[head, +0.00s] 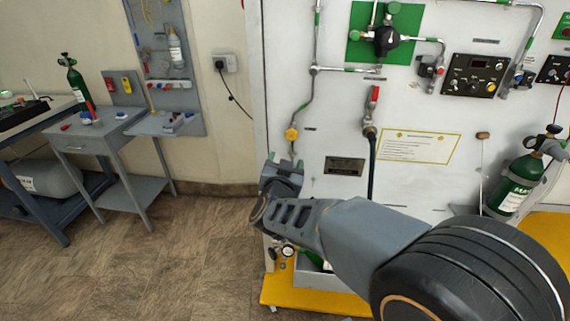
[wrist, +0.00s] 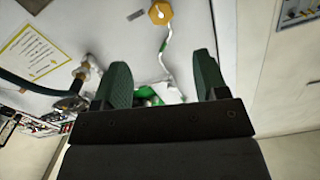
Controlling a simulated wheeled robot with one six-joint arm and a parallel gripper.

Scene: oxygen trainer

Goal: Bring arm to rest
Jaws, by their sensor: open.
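My gripper (head: 284,164) is raised in front of the lower left part of the white oxygen panel (head: 285,60) in the head view. In the wrist view my gripper (wrist: 163,82) shows two green fingers spread apart with nothing between them. A yellow hexagonal fitting (head: 292,134) sits on the pipe just above the gripper in the head view. The same yellow fitting shows at the top of the wrist view (wrist: 160,13), beyond the fingertips and apart from them. My forearm hides part of the panel's lower area.
A red-handled valve (head: 374,97) with a dark hose is right of the gripper. A green cylinder (head: 514,186) stands at the right. A yellow base (head: 310,292) runs below the panel. Grey tables (head: 95,130) stand at the left, with open floor (head: 180,260) between.

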